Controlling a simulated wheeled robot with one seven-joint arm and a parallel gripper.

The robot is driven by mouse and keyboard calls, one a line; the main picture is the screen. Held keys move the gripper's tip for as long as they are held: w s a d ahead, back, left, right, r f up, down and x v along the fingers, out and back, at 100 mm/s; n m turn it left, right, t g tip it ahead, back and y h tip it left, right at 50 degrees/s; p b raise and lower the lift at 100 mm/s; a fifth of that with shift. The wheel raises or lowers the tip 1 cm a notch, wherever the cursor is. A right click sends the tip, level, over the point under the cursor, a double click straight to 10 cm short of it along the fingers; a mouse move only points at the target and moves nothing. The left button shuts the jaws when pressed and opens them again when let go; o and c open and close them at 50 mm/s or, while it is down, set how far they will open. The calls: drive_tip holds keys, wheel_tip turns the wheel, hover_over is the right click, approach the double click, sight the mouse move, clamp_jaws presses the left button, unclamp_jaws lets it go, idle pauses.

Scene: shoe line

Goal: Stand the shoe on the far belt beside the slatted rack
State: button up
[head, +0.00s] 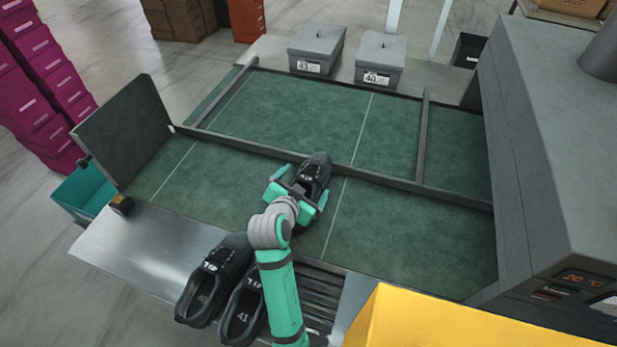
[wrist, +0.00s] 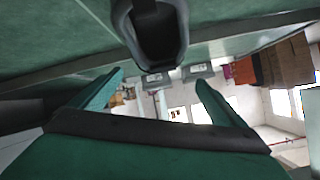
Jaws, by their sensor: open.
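A black shoe (head: 315,172) is at my gripper in the head view, toe pointing away, at the dark rail between the near belt (head: 410,235) and the far belt (head: 300,115). My gripper (head: 301,184) is open, with its green fingers to either side of the shoe's heel end. In the wrist view the shoe (wrist: 157,35) shows at the top middle, beyond the gap between the fingertips (wrist: 160,82). I cannot tell whether the shoe rests on the near belt or the rail. The slatted rack (head: 320,297) is at the front, partly hidden by my arm.
Two more black shoes (head: 213,282) stand left of the rack. Two grey lidded boxes (head: 316,48) stand behind the far belt. A large grey machine (head: 540,180) bounds the right, an upright panel (head: 125,130) the left. A yellow block (head: 420,325) is at front right. The far belt is clear.

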drive_tip(key=v, duration=0.6)
idle(0.5)
